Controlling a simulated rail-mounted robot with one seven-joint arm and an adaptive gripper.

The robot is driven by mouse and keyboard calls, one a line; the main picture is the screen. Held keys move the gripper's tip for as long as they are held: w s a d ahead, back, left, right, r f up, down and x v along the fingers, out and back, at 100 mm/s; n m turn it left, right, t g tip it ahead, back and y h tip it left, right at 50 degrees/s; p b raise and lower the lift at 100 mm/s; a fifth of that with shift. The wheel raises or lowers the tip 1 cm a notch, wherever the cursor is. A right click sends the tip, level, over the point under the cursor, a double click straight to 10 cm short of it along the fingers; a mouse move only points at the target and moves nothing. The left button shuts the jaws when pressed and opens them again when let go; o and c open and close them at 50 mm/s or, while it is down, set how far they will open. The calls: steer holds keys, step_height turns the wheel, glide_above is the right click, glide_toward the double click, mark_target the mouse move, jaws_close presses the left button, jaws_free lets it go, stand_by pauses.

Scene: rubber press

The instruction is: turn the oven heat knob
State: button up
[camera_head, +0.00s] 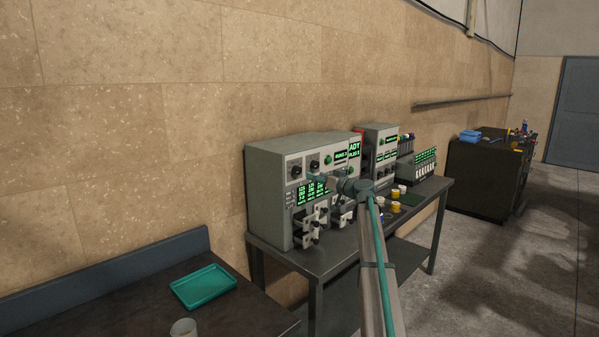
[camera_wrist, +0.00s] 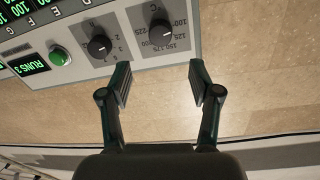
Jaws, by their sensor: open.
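The oven (camera_head: 290,205) is a light grey box with green displays on the table by the wall. In the wrist view, the heat knob (camera_wrist: 160,32) is a black dial with a temperature scale around it, at the top centre. A second black dial (camera_wrist: 99,46) sits to its left, marked with a different scale. My gripper (camera_wrist: 159,78) is open and empty, its two fingers apart below the heat knob in that view and not touching it. In the head view, my arm reaches to the oven's front; the fingertips (camera_head: 312,177) show small near the upper dials.
A green button (camera_wrist: 59,56) and a green display (camera_wrist: 28,65) lie left of the dials on the panel. Small clamps (camera_head: 312,222) stick out of the oven's lower front. White and yellow jars (camera_head: 396,200) stand on the table. A teal tray (camera_head: 203,287) lies on the near bench.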

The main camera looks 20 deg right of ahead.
mark_target(299, 170)
steer(key=p+x, duration=0.3)
steer(key=x, duration=0.5)
steer(key=shift+w+r, duration=0.1)
steer(key=shift+r, duration=0.05)
steer(key=shift+w+a+p, duration=0.3)
steer(key=shift+w, duration=0.25)
steer(key=c, duration=1.1)
steer(key=shift+c, duration=0.2)
